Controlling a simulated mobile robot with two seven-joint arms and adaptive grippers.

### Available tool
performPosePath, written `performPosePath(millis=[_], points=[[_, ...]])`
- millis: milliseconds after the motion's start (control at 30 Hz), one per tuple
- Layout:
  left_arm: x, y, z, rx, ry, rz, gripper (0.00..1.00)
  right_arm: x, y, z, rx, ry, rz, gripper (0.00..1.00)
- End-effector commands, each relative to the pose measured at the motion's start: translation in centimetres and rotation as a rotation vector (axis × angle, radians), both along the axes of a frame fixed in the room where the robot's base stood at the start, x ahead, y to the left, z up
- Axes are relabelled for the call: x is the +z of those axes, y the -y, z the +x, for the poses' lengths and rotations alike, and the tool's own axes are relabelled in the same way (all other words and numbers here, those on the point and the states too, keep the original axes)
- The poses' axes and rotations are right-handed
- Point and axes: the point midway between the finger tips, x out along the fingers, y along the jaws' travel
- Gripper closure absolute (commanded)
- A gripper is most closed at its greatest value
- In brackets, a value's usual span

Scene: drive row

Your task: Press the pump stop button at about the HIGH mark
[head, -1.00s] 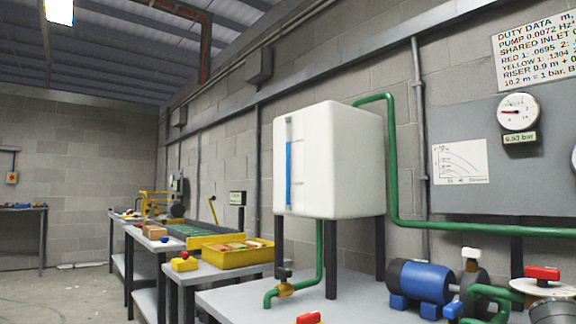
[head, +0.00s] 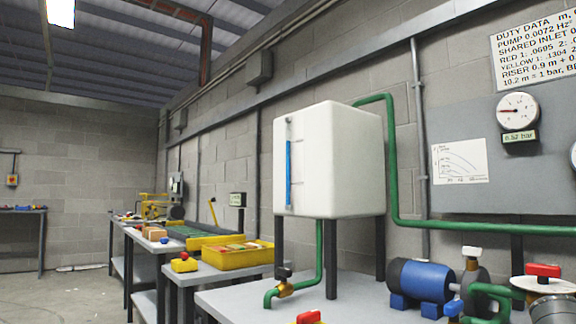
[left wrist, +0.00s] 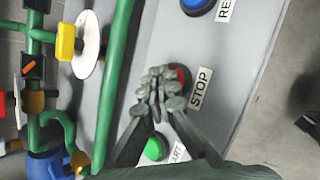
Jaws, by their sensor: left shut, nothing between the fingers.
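In the left wrist view a red button (left wrist: 182,75) sits beside a STOP label (left wrist: 201,88) on a grey panel. My left gripper (left wrist: 158,78) is shut and empty, with its fingertips at the red button and covering part of it. I cannot tell whether they touch it. In the head view a white tank (head: 345,160) stands on dark legs, with a blue level column (head: 288,172) in its front gauge. The column's top is well up the gauge, below the grey fitting. The marks are too small to read. My right gripper is not in view.
A green button (left wrist: 155,149) and a blue button (left wrist: 196,4) are on the same panel. A blue pump motor (head: 422,281) stands on the bench right of the tank.

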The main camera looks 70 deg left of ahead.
Motion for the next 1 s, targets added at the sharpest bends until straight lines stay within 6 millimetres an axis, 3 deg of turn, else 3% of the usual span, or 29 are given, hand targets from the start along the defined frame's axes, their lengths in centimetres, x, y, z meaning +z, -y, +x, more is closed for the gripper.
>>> performPosePath(millis=[633,1000], points=[[1.3,0.0,0.0,0.0,0.0,0.0,1.0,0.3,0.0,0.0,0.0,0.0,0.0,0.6],[4.9,0.0,0.0,0.0,0.001,0.0,1.0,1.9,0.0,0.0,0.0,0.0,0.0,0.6]])
